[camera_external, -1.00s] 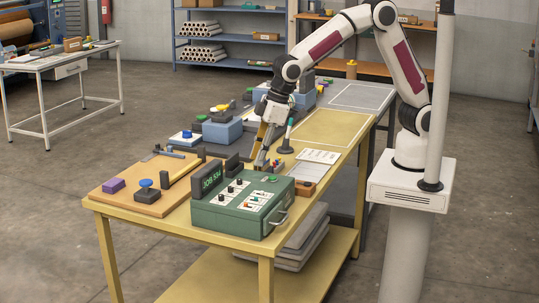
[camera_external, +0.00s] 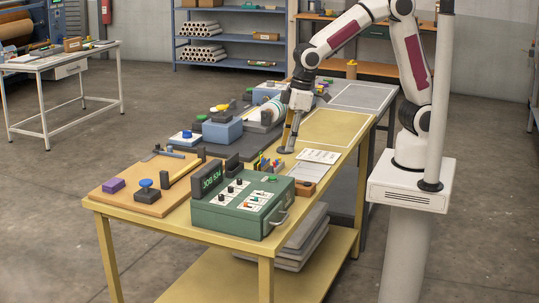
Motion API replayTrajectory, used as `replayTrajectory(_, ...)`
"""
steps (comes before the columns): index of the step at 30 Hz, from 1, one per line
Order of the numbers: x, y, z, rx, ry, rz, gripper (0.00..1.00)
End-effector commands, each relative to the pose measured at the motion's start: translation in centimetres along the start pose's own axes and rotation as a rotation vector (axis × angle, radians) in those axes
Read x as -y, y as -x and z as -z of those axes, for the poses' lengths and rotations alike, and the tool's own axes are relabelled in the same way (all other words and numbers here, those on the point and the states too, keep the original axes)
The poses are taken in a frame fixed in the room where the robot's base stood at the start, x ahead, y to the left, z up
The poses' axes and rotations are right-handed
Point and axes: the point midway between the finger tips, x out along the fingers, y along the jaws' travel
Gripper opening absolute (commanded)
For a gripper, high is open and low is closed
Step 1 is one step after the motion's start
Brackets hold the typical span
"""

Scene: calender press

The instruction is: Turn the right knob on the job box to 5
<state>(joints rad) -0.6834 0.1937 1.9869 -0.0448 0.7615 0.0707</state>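The job box (camera_external: 238,222) is a green case with a handle on its right side, near the front of the yellow table. A dark panel (camera_external: 211,179) with green "JOB 504" lettering stands at its back left. Its top carries several small black knobs (camera_external: 230,189) and red and green parts on white plates. The knob pointers and the numbers are too small to read. My gripper (camera_external: 289,142) points down behind the job box, apart from it, overlapping a dark round-based stand in the picture. No held thing shows, but I cannot tell whether the fingers are open or shut.
A small brown box (camera_external: 308,187) and a holder of coloured sticks (camera_external: 270,164) stand beside and behind the job box. White paper sheets (camera_external: 317,156) lie at the right. A wooden board (camera_external: 131,194) with a blue-topped knob lies left. The yellow area behind is clear.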

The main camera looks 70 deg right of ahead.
Motion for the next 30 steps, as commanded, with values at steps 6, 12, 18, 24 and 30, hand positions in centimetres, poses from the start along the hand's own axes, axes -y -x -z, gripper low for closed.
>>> replayTrajectory(6, -1.6, 1.4, -1.9, 0.004, -0.027, -0.004, 0.28)
replayTrajectory(12, -2.9, 2.5, -3.6, 0.007, -0.052, -0.008, 0.28)
replayTrajectory(18, -4.1, 3.6, -5.3, 0.005, -0.08, -0.012, 0.28)
replayTrajectory(24, -5.2, 4.6, -6.9, 0.002, -0.108, -0.016, 0.28)
replayTrajectory(30, -6.0, 5.3, -8.2, 0.001, -0.129, -0.02, 0.28)
